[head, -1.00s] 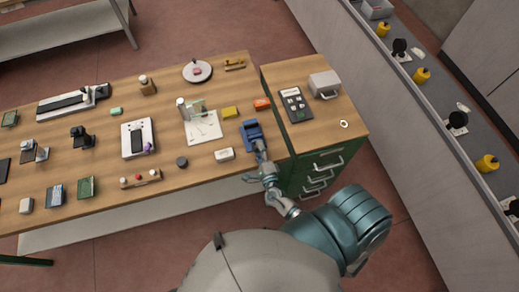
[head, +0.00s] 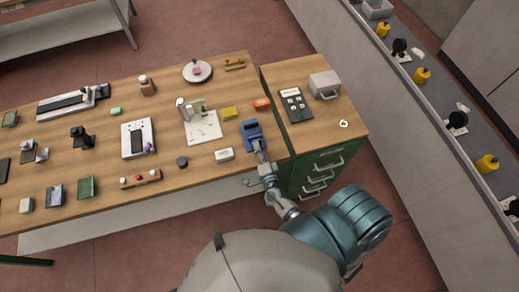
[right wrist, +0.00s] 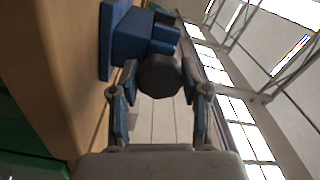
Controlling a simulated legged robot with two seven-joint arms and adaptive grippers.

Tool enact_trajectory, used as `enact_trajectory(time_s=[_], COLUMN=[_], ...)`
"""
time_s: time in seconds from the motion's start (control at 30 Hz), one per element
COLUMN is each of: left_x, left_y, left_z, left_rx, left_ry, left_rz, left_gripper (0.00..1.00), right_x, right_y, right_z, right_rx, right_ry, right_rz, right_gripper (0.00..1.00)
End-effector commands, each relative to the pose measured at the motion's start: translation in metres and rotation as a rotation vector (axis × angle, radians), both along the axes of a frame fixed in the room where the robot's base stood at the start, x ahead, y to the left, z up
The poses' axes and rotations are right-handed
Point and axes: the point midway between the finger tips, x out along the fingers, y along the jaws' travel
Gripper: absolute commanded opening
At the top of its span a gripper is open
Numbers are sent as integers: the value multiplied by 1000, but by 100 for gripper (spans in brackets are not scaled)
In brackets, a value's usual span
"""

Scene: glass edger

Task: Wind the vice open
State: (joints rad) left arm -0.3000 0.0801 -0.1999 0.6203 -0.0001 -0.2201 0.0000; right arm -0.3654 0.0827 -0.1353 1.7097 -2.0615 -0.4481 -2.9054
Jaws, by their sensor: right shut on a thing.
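The blue vice (head: 250,131) sits on the wooden bench near its right front edge. In the right wrist view the vice (right wrist: 143,38) is at the upper left, with a dark round knob (right wrist: 160,76) on its near side. My right gripper (head: 259,155) reaches the vice from the front edge. In the right wrist view my right gripper (right wrist: 160,90) has its two fingers on either side of the dark knob, shut on it. How far the vice jaws stand apart cannot be told. My left gripper is not in view.
The wooden bench (head: 100,175) holds several small items. A white block (head: 224,155) and a dark round puck (head: 182,162) lie left of the vice. An orange item (head: 262,104) and a yellow block (head: 230,113) lie behind it. A green drawer cabinet (head: 318,172) stands to the right.

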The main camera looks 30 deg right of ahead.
Motion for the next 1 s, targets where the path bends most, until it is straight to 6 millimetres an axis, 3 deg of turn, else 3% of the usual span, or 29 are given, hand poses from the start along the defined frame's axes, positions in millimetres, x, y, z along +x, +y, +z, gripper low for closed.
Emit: enact_trajectory(time_s=[0.37,0.4,0.5,0.83,1.0], left_x=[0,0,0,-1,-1], left_y=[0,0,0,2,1], left_z=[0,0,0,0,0], left_rx=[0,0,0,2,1], left_ry=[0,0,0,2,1], left_rz=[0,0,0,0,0], left_gripper=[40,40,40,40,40], right_x=[-2,-2,-2,-3,-24], right_y=[1,1,1,1,6], right_z=[-5,-5,-4,-2,-3], right_rx=[-1,-1,-1,-2,-3], right_ry=[11,11,10,4,7], right_rz=[4,4,3,2,3], right_gripper=[11,51,72,72,72])
